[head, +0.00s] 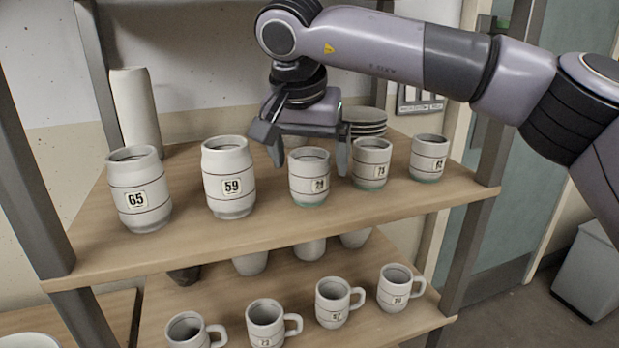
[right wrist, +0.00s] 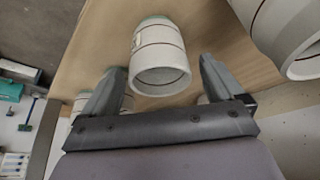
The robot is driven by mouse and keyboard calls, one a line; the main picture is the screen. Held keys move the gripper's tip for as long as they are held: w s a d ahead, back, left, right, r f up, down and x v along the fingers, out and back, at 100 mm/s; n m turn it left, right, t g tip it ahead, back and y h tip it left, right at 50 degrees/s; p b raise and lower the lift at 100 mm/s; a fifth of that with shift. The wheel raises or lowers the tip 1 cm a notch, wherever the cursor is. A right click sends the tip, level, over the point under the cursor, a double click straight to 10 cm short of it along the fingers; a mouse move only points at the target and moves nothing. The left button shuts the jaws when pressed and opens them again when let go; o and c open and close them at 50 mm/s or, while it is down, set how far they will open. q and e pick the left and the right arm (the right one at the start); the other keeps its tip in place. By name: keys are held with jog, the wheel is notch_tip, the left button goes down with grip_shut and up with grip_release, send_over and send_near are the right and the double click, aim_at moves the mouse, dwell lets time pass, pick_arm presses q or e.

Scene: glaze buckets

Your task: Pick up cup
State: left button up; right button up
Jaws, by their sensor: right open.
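Several pale cups with dark bands and number labels stand in a row on the upper wooden shelf (head: 265,232). The cup labelled 65 (head: 130,178) is at the left, then the cup labelled 59 (head: 222,165). A smaller teal-footed cup (head: 305,190) stands near the middle, below and in front of my right gripper (head: 308,160). In the right wrist view this cup (right wrist: 160,60) lies ahead between the open fingers of my right gripper (right wrist: 160,88), apart from them. Two similar cups (head: 371,165) (head: 428,158) stand to its right. My left gripper is not in view.
A tall pale cylinder (head: 137,108) and stacked plates (head: 366,120) stand at the back of the upper shelf. Several handled mugs (head: 333,303) stand on the lower shelf. Dark shelf posts (head: 465,240) flank the shelves. A grey bin (head: 592,270) is on the floor at right.

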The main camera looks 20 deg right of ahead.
jog(key=shift+w+f, duration=0.1)
jog(key=shift+f, duration=0.2)
jog(key=c, duration=1.1)
jog(key=shift+c, duration=0.2)
jog(key=shift+r, duration=0.15)
